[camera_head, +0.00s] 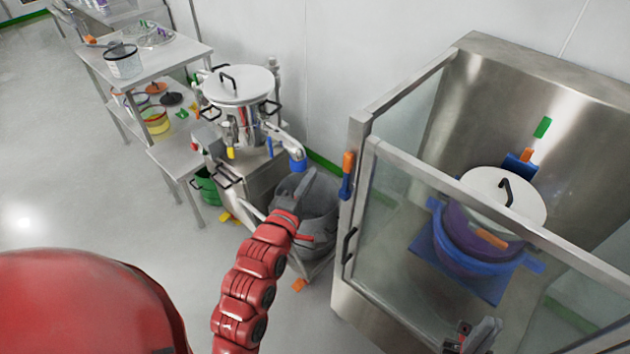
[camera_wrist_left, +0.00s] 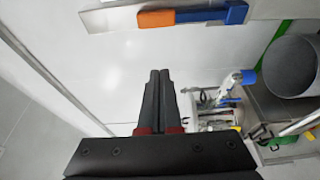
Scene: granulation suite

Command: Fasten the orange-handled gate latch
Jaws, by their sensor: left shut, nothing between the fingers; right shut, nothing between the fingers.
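The gate latch, with an orange handle (camera_head: 348,162) and a blue part (camera_head: 345,187) below it, is on the left post of the steel enclosure. The left wrist view shows its orange handle (camera_wrist_left: 156,18) and blue part (camera_wrist_left: 235,13) along a metal bar near the top. The framed clear gate (camera_head: 400,215) stands at the enclosure's front; I cannot tell whether it is fully closed. My left gripper (camera_head: 309,173) is shut and empty, left of the latch and apart from it; its fingers (camera_wrist_left: 159,72) point toward the bar. My right gripper (camera_head: 488,327) is shut and empty at the bottom.
A lidded blue vessel (camera_head: 465,245) stands inside the enclosure. A grey bin (camera_head: 318,215) and a steel machine (camera_head: 240,105) with a lidded pot lie beyond my left arm. A shelved table (camera_head: 180,55) is at far left. Floor at left is open.

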